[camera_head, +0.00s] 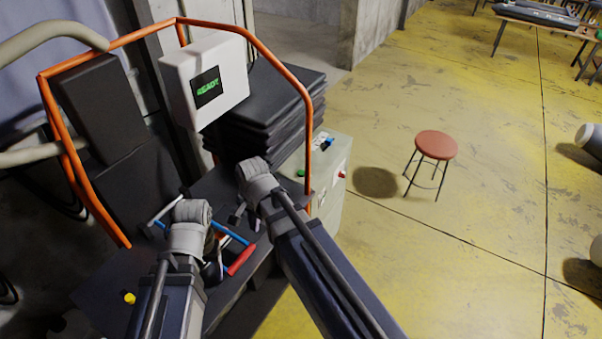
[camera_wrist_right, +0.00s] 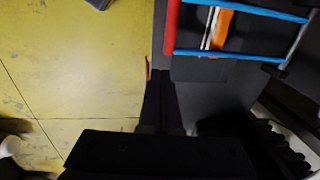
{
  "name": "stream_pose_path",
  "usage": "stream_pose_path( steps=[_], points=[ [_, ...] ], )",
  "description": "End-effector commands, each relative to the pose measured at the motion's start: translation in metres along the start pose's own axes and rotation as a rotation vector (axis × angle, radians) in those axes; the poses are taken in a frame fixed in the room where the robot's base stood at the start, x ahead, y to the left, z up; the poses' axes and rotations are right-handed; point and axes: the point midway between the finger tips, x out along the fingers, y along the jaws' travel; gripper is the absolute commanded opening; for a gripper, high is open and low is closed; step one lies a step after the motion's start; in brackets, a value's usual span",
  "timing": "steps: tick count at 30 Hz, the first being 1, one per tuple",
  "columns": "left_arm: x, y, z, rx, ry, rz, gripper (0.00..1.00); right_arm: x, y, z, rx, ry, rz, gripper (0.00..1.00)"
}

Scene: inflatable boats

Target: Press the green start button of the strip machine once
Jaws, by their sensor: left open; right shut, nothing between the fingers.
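The strip machine with its light grey cabinet (camera_head: 332,178) stands right of the orange frame. A small green button (camera_head: 301,173) shows at the cabinet's upper left, and a red button (camera_head: 342,174) on its right side. My right gripper (camera_head: 238,216) is shut and empty, left of and apart from the green button; its closed fingers show in the right wrist view (camera_wrist_right: 161,85). My left gripper (camera_head: 180,218) is open over the dark table; its fingertips are partly hidden. The green button is not seen in the right wrist view.
A white display box (camera_head: 206,80) reads READY. The orange tube frame (camera_head: 270,54) rises around dark stacked sheets (camera_head: 262,105). A red and blue tool (camera_head: 240,259) lies on the table below the grippers; a yellow button (camera_head: 129,297) is near. A red stool (camera_head: 436,145) stands on open floor.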

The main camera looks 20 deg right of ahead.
Motion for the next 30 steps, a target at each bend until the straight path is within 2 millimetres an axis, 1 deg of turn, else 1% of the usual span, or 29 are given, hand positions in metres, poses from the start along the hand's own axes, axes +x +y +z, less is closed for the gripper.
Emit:
stream_pose_path(
  steps=[20, 23, 26, 30],
  points=[
    [0.002, 0.0, 0.0, 0.0, 0.0, 0.0, 0.62, 0.002, 0.001, 0.001, -0.012, 0.0, 0.002, 0.0],
    [0.013, 0.001, -0.001, 0.001, 0.0, 0.0, 0.62, 0.013, 0.007, 0.01, -0.112, 0.001, 0.019, 0.0],
    [0.033, 0.003, -0.002, 0.002, 0.0, -0.001, 0.62, 0.031, 0.02, 0.028, -0.329, -0.002, 0.056, 0.0],
    [0.058, 0.005, -0.003, 0.005, 0.0, -0.001, 0.62, 0.055, 0.041, 0.053, -0.692, -0.018, 0.121, 0.0]
  ],
)
